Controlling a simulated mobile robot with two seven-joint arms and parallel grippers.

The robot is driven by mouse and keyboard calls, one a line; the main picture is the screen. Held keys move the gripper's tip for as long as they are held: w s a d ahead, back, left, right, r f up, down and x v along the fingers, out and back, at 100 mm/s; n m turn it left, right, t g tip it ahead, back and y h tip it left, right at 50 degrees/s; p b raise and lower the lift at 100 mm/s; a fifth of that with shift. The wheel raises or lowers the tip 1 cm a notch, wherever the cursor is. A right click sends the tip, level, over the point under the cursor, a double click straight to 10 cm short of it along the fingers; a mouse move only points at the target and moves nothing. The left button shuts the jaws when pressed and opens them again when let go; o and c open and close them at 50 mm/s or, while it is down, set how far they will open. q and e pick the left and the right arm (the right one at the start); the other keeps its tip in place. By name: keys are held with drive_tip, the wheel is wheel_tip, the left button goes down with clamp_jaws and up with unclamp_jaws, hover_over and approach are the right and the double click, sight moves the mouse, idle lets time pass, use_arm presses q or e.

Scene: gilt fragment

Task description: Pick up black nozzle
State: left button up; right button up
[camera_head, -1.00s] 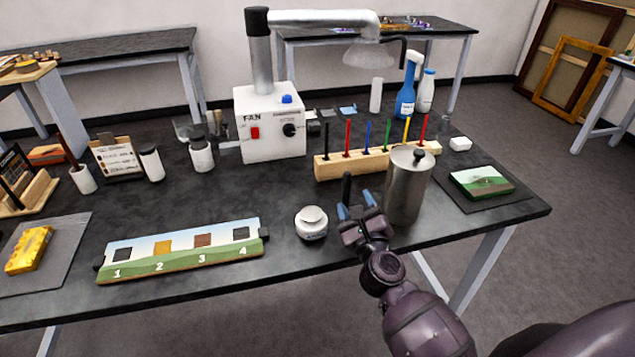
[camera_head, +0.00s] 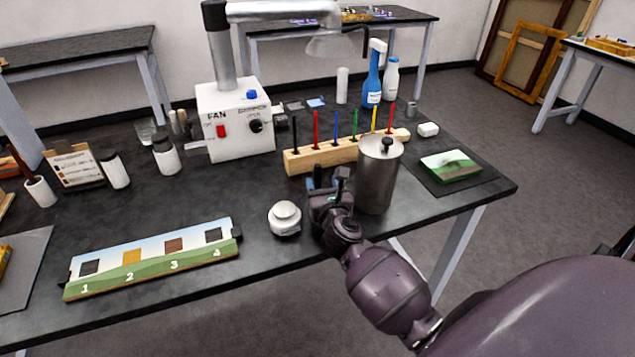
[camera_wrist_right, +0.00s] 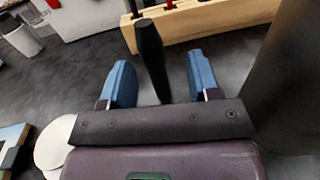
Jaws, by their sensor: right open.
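The black nozzle stands upright on the dark table and shows best in the right wrist view (camera_wrist_right: 150,48). In the head view it is a small dark post (camera_head: 317,177), partly hidden by my right gripper. My right gripper (camera_head: 329,184) is low over the table, left of the metal canister. In the right wrist view its two blue fingers (camera_wrist_right: 161,80) are apart, with the nozzle's lower part showing between them. I cannot tell whether a finger touches it. My left gripper is not in view.
The metal canister (camera_head: 377,180) stands close on the right. A wooden rack (camera_head: 310,158) with coloured sticks is just behind. A white round jar (camera_head: 285,218) is close on the left. A numbered panel (camera_head: 150,262) lies farther left. The fan box (camera_head: 235,125) stands behind.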

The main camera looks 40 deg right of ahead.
sight(319, 181)
drive_tip(key=x, duration=0.4)
drive_tip(key=shift+w+a+f+b, duration=0.1)
drive_tip(key=shift+w+b, duration=0.25)
drive_tip(key=shift+w, duration=0.15)
drive_tip(key=c, duration=1)
